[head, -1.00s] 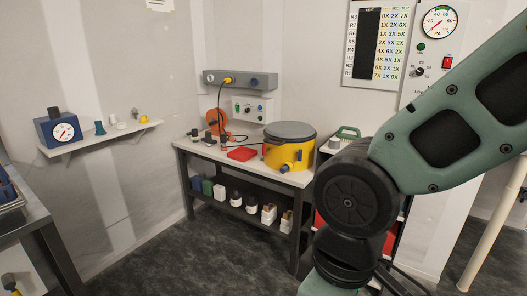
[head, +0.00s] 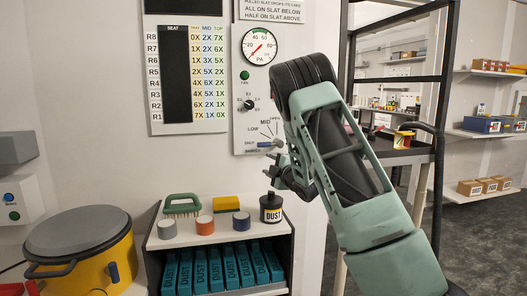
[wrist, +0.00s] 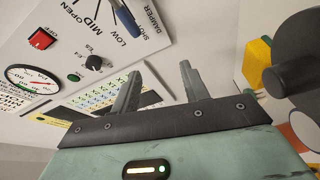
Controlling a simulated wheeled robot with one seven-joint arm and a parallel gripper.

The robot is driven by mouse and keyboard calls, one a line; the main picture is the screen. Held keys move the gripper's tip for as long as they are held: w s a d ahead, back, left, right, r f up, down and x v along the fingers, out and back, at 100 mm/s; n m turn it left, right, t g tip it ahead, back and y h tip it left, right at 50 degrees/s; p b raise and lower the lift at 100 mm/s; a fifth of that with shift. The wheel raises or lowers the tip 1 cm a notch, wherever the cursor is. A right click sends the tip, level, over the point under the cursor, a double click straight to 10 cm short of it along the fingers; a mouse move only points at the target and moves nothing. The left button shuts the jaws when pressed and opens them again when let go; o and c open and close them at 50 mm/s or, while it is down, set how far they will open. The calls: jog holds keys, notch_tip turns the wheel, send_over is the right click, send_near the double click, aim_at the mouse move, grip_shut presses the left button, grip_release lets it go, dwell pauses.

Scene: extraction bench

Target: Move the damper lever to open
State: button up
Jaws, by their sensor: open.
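The damper lever (head: 264,144) is a short blue handle on the white wall panel, lying about level and pointing left at the SHUT mark in the head view. My gripper (head: 272,168) is just below the lever in the head view. In the wrist view my gripper (wrist: 160,68) is open and empty, its fingers apart from the lever.
The panel also carries a round gauge (head: 259,46), a green lamp (head: 245,75) and a black knob (head: 249,104). Below stands a shelf unit (head: 150,243) with a brush, a sponge, jars and a black DUST bottle (head: 271,207). A yellow drum (head: 118,250) stands left.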

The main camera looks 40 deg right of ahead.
aim_at(266, 146)
jog(key=s+d+n+t+y, duration=0.1)
jog(key=s+d+n+t, duration=0.1)
jog(key=s+d+n, duration=0.35)
jog(key=shift+m, duration=0.55)
jog(key=p+x, duration=0.1)
jog(key=x, duration=0.5)
jog(key=p+x, duration=0.1)
jog(key=x, duration=0.5)
jog(key=p+x, duration=0.2)
jog(key=x, duration=0.4)
jog(key=shift+w+d+r, duration=0.15)
jog(key=shift+d, duration=0.2)
grip_shut()
